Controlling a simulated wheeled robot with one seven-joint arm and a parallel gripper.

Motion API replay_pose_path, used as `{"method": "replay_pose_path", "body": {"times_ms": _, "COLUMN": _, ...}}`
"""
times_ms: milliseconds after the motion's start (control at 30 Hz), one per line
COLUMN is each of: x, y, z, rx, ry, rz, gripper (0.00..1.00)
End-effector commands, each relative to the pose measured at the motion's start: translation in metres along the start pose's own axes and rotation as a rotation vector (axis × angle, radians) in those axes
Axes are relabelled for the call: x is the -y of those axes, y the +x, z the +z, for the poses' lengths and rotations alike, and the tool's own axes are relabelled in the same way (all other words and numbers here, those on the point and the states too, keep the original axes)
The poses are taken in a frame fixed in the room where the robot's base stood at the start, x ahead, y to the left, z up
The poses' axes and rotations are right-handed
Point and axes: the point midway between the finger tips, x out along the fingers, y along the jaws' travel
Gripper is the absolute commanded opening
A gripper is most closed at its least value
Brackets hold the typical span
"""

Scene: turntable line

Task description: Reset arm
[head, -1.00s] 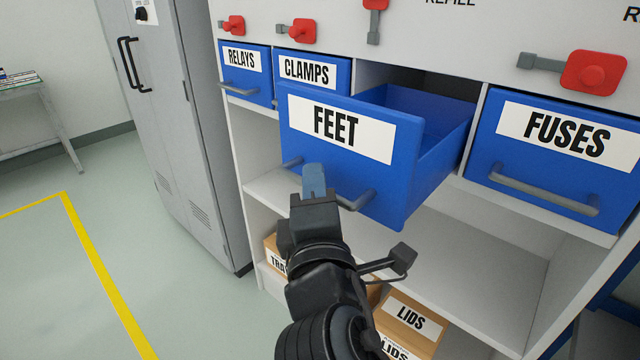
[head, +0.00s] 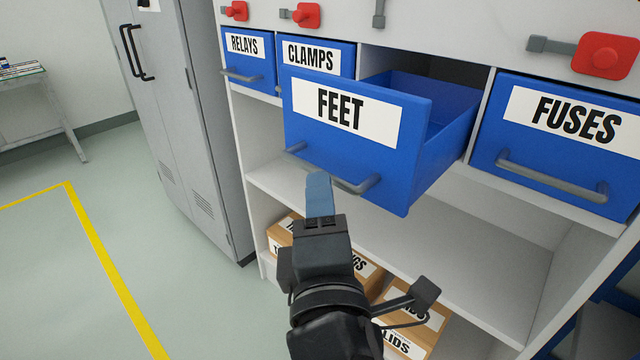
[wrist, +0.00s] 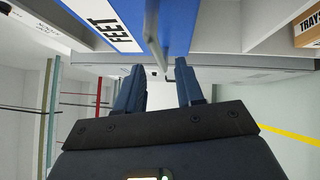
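The blue FEET drawer (head: 430,160) is pulled out of the cabinet, and its inside shows no contents from here. Its grey handle (head: 358,186) runs along the lower front. My gripper (head: 319,182) is just below and in front of the handle in the head view, with its fingers seen edge-on. In the wrist view my gripper (wrist: 160,80) has its two blue-grey fingers apart with nothing held between them. The handle (wrist: 152,30) shows there beyond the fingertips, roughly in line with the gap. I cannot tell the exact distance to it.
The RELAYS (head: 248,62), CLAMPS (head: 318,62) and FUSES (head: 560,140) drawers are shut. Red latches (head: 605,55) sit above. Cardboard boxes (head: 425,320) stand on the low shelf below my arm. A grey locker (head: 180,120) stands left, with clear floor before it.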

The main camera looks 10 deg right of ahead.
Motion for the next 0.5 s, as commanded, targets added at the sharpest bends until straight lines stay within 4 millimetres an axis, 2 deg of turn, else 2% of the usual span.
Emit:
{"method": "replay_pose_path", "body": {"times_ms": 100, "x": 0.001, "y": -0.014, "z": -0.001, "rx": -0.002, "ry": 0.000, "rz": -0.001, "gripper": 0.37}}
{"method": "replay_pose_path", "body": {"times_ms": 200, "x": 0.001, "y": -0.019, "z": 0.000, "rx": -0.001, "ry": 0.000, "rz": -0.001, "gripper": 0.37}}
{"method": "replay_pose_path", "body": {"times_ms": 500, "x": 0.000, "y": -0.020, "z": 0.000, "rx": 0.000, "ry": 0.000, "rz": 0.000, "gripper": 0.37}}
